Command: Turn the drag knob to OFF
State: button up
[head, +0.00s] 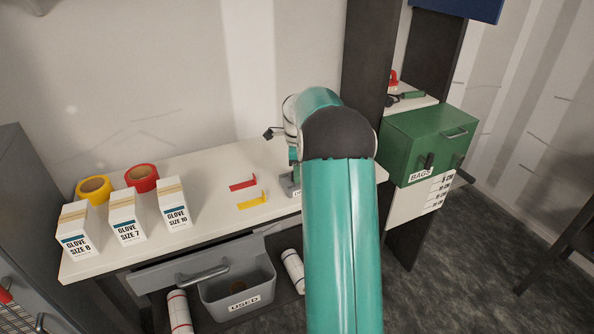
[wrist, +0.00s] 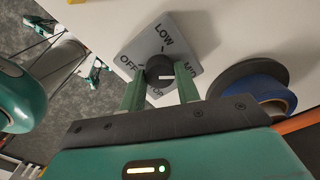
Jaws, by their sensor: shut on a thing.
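The drag knob (wrist: 159,69) is a dark round knob on a square grey dial plate (wrist: 153,42) in the wrist view. LOW shows at the top of the plate, OFF at the left and MID at the right; the lower label is mostly hidden by my gripper. In the head view my arm hides the knob and the gripper.
On the white bench (head: 215,165) stand several glove boxes (head: 127,216), a yellow roll (head: 93,189) and a red roll (head: 141,178). Red (head: 243,184) and yellow (head: 251,201) pieces lie mid-bench. A green BAGS box (head: 425,140) is right. A blue roll (wrist: 265,92) lies near the dial plate.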

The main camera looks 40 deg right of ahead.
jog(key=n, duration=0.4)
jog(key=shift+w+r, duration=0.1)
jog(key=n, duration=0.4)
jog(key=shift+n, duration=0.4)
jog(key=n, duration=0.3)
jog(key=shift+n, duration=0.3)
jog(key=n, duration=0.4)
jog(key=shift+n, duration=0.3)
jog(key=n, duration=0.4)
jog(key=shift+n, duration=0.3)
jog(key=n, duration=0.8)
jog(key=shift+n, duration=2.3)
